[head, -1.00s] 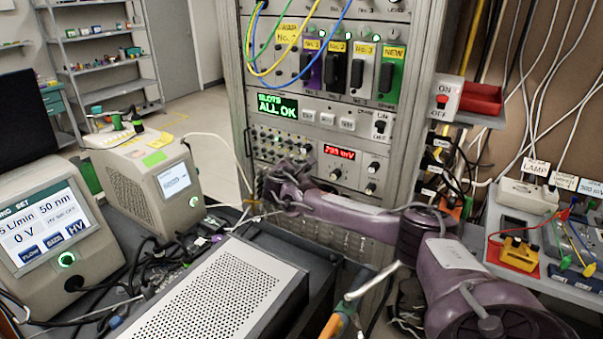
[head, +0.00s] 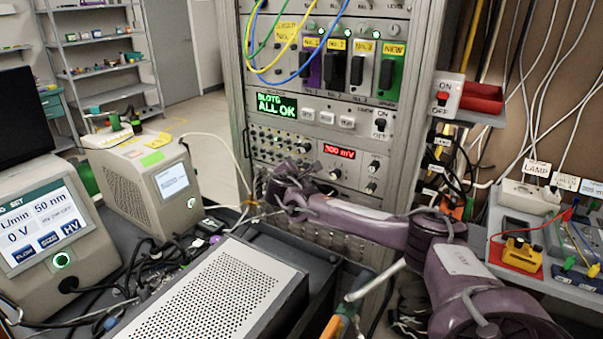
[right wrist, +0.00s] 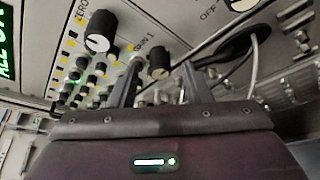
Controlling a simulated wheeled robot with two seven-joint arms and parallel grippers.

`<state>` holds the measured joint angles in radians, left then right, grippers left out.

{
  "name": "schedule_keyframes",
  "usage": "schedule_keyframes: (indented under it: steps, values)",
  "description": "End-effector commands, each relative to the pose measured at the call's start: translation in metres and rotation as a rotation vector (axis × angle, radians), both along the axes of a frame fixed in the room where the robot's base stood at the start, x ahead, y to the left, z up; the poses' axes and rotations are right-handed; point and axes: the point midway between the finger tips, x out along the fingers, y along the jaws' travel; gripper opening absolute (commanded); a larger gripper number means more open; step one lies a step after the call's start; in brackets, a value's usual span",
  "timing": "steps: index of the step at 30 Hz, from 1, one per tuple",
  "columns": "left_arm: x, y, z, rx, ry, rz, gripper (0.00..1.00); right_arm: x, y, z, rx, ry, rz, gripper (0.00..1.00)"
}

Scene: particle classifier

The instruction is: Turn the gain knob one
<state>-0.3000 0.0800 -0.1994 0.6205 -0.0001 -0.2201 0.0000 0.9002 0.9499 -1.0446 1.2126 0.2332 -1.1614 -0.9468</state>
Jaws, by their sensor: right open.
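My right gripper (head: 298,170) is at the instrument rack's lower panel (head: 318,152) in the head view, where its own body hides its fingertips. In the right wrist view the right gripper (right wrist: 163,72) is open, its two dark fingers pointing at the panel. A black knob (right wrist: 158,60) shows between the fingers, a little past the tips; whether they touch it I cannot tell. A partly covered label beside it seems to read GAIN 1. A larger knob (right wrist: 100,30) marked ZERO is up and left. The red display (head: 339,152) seems to read 300 mV. My left gripper is out of view.
Rows of small connectors (right wrist: 84,75) lie left of the fingers. A black cable plug (right wrist: 240,42) with pale cables is close to the right finger. In the head view, a perforated grey box (head: 215,290) stands in front of the rack.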

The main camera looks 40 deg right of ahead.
Motion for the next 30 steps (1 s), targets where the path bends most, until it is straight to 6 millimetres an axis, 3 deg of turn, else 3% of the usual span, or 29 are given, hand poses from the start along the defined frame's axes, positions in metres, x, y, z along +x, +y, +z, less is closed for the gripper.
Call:
schedule_keyframes:
  steps: [18,30]
  values:
    - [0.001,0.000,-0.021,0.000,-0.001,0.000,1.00,-0.037,0.059,0.019,-0.001,0.000,0.001,0.44]
    - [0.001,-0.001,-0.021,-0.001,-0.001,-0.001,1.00,-0.040,0.063,0.021,-0.001,0.000,-0.001,0.44]
